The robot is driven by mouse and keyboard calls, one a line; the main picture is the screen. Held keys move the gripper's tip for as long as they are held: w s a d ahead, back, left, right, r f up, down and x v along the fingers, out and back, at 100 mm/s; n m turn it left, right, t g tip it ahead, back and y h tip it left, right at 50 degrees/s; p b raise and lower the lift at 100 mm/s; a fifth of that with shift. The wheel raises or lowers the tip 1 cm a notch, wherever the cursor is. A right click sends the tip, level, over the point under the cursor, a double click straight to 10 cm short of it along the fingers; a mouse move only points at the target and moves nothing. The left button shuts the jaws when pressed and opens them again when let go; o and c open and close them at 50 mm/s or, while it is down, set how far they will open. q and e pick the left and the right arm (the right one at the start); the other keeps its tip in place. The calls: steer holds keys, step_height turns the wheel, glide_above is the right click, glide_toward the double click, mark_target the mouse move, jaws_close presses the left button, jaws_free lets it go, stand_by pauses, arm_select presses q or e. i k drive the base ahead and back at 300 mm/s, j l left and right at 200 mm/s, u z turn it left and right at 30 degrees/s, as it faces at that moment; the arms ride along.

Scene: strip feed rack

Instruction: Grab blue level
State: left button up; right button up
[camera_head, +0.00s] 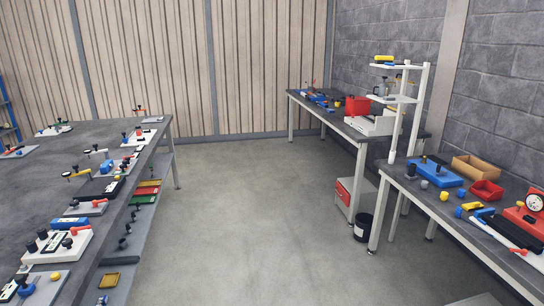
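Neither of my grippers is in view. Several blue things show, and I cannot tell for sure which one is the blue level. A long blue block (436,174) with dark knobs on it lies on the right bench. A small blue piece (484,212) lies nearer on the same bench, beside a yellow piece. A blue bar (69,224) lies on the left table among the fixtures. More blue items (318,97) lie on the far bench, too small to make out.
The grey left table (30,190) holds several clamp fixtures, with a shelf of coloured trays below its edge. A black bin (363,228) stands on the floor. The middle floor is clear.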

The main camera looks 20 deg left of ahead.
mark_target(63, 223)
steer(key=i+j+u, duration=0.2)
steer(key=i+u, duration=0.2)
steer(key=i, duration=0.15)
steer(key=i+j+u, duration=0.1)
steer(key=i+u, duration=0.25)
steer(key=i, duration=0.2)
steer(key=i+l+u, duration=0.15)
steer(key=i+u, duration=0.25)
steer(key=i, duration=0.15)
